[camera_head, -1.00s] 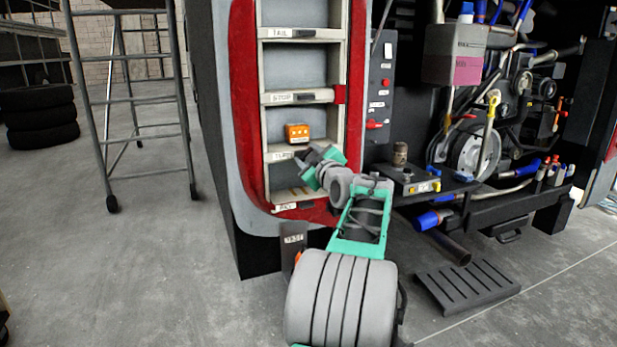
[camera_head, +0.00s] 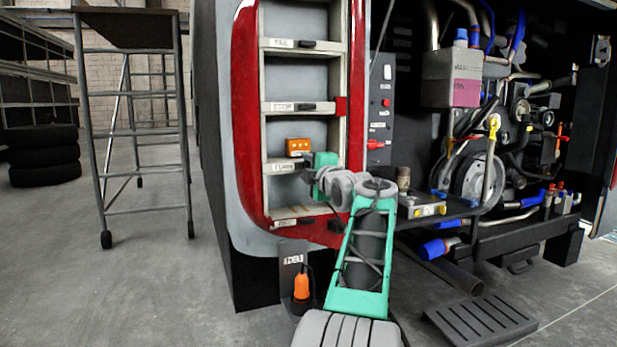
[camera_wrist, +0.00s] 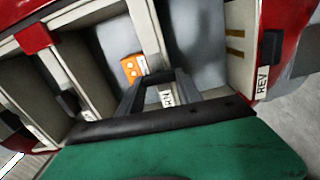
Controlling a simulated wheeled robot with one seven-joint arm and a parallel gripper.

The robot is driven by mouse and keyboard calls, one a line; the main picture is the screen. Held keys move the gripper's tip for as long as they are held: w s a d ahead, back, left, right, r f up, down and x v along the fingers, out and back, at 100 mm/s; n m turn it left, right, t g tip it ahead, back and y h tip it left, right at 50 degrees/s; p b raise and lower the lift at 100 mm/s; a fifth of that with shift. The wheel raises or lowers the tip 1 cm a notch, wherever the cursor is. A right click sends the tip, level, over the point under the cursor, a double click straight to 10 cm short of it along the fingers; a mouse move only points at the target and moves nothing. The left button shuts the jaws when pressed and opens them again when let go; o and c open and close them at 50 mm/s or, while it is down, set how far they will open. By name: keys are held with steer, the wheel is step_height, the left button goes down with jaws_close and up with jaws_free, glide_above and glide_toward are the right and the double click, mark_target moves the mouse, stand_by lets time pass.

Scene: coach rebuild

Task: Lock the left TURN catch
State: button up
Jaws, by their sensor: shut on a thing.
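The tall lamp housing (camera_head: 354,75) with a red surround has stacked bays labelled TAIL, STOP, TURN and REV. The TURN bar (camera_head: 279,168) is in the head view, and its label, partly covered, shows in the wrist view (camera_wrist: 167,98). My gripper (camera_head: 308,160) is at the right part of this bar, its dark fingers (camera_wrist: 155,82) closed over the bar in the wrist view. It is shut on the TURN catch, which the fingers mostly hide, so its angle cannot be told.
An orange box (camera_head: 298,146) sits just above the TURN bar, close to my fingers. The dark STOP catch (camera_head: 306,106) and TAIL catch (camera_head: 306,44) are above. A black shelf (camera_head: 458,208) and engine parts stand right. Open floor lies left.

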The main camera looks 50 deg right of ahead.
steer(key=shift+f+n, duration=0.1)
steer(key=shift+n, duration=0.3)
steer(key=o, duration=1.4)
steer(key=v, duration=0.8)
